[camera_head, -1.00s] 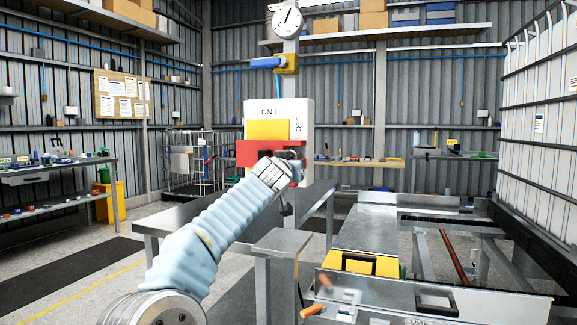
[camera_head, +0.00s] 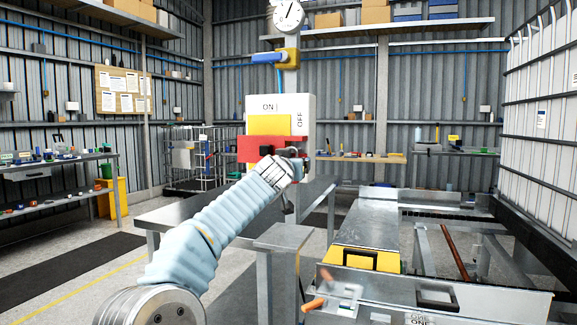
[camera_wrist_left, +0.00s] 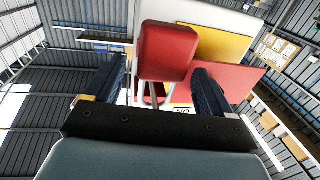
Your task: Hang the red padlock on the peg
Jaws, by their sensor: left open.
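The red padlock (camera_wrist_left: 166,52) shows in the left wrist view, its pale shackle bars running down between my fingers. It is in front of a red plate (camera_wrist_left: 225,82) on a white ON/OFF box, which has a yellow panel. My left gripper (camera_wrist_left: 155,85) is open, with one dark finger on each side of the padlock; I cannot tell whether they touch it. In the head view my left gripper (camera_head: 292,153) is at the red plate (camera_head: 255,149) and hides most of the padlock. I cannot pick out the peg. My right gripper is not in view.
The white box (camera_head: 308,122) is on a post below a gauge (camera_head: 288,17) and a blue-handled yellow valve (camera_head: 287,57). A grey metal table (camera_head: 185,218) stands behind my arm. At the lower right are a metal frame and a yellow part with a black handle (camera_head: 368,258).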

